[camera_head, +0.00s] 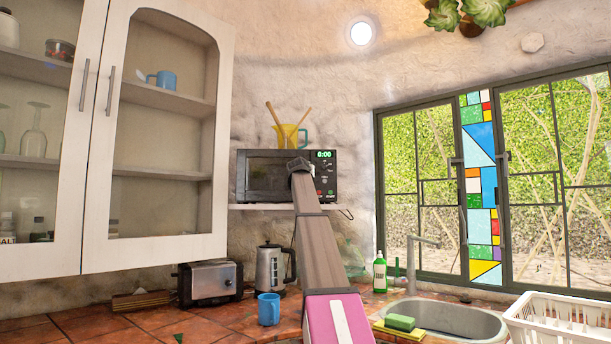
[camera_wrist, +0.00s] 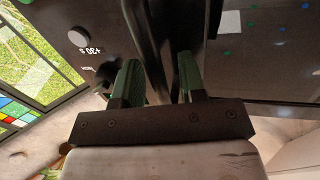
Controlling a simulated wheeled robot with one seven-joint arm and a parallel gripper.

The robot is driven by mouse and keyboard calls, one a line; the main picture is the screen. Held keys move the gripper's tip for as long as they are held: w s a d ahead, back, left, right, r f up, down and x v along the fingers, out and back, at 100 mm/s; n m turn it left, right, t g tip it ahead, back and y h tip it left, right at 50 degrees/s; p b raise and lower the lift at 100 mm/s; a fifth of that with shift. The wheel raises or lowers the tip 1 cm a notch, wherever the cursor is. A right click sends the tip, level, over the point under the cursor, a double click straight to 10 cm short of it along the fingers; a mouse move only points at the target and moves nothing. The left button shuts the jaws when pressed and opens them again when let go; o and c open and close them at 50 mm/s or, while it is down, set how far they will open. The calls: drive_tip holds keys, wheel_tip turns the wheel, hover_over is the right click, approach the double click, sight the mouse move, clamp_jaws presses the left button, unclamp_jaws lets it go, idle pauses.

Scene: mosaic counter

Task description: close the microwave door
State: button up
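The black microwave (camera_head: 262,177) stands on a wall shelf. Its door covers the front and looks flush or nearly so; I cannot tell whether a small gap is left. My gripper (camera_head: 299,166) is at the microwave front, by the border between door and control panel (camera_head: 325,180), and hides part of it. In the wrist view my gripper (camera_wrist: 158,78) has its two green fingers apart, pointing at the dark front. A dark upright bar, seemingly the door handle (camera_wrist: 163,40), shows between them; contact is unclear. The panel (camera_wrist: 80,42) is left of the fingers, the door (camera_wrist: 265,50) right.
A glass-door cabinet (camera_head: 160,150) is close on the left. A toaster (camera_head: 208,282), kettle (camera_head: 270,268) and blue mug (camera_head: 268,309) stand on the counter below.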

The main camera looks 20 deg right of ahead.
drive_tip(key=v, duration=1)
drive_tip(key=shift+s+a, duration=0.15)
drive_tip(key=shift+s, duration=0.25)
